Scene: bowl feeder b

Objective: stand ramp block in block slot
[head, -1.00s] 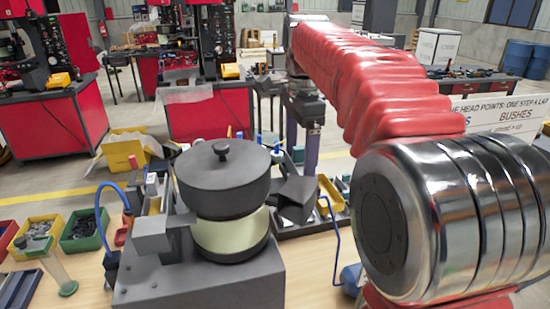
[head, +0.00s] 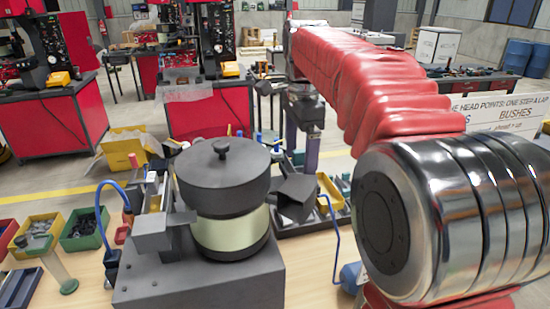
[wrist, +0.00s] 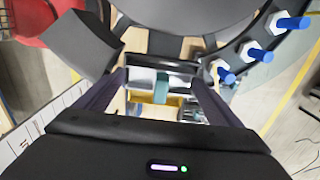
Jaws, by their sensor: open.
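My gripper (wrist: 160,76) is open in the wrist view, with its two dark fingers apart. A small teal piece (wrist: 161,88) shows between the fingers, beside pale and yellow parts below. I cannot tell whether it is the ramp block, or whether it is touched. In the head view my gripper (head: 302,150) points down behind the feeder's dark chute (head: 297,197), which hides its tips. The block slot cannot be made out in either view.
The bowl feeder's dark bowl (head: 224,178) stands close in front of my gripper. Several blue-capped posts (wrist: 256,52) line the right in the wrist view. A yellow bin (head: 331,189) lies right of the chute. Green (head: 84,229) and yellow (head: 40,231) part bins stand at left.

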